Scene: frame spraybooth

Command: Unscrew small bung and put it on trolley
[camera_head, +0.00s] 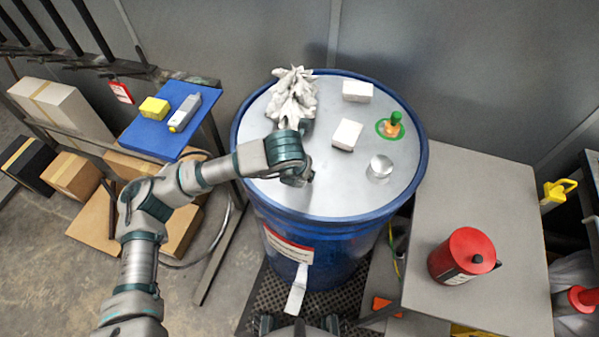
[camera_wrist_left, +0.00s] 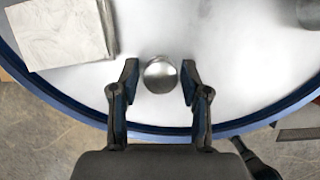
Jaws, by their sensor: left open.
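The small bung (camera_wrist_left: 161,75) is a round, shiny metal cap on the grey drum lid (camera_head: 335,185), near the rim in the left wrist view. My left gripper (camera_wrist_left: 161,80) is open, with one finger on each side of the bung; I cannot tell whether they touch it. In the head view my left gripper (camera_head: 302,179) is over the front left of the lid, and my arm hides the bung there. A grey flat-topped stand (camera_head: 480,180) is at the right and a blue-topped one (camera_head: 155,142) at the left; I cannot tell which is the trolley.
The lid also holds a crumpled white rag (camera_head: 292,95), white blocks (camera_head: 347,135) (camera_head: 357,91), a green and orange fitting (camera_head: 394,124) and a larger silver cap (camera_head: 380,167). A red canister (camera_head: 462,256) stands on the grey top. The grey top is clear behind it.

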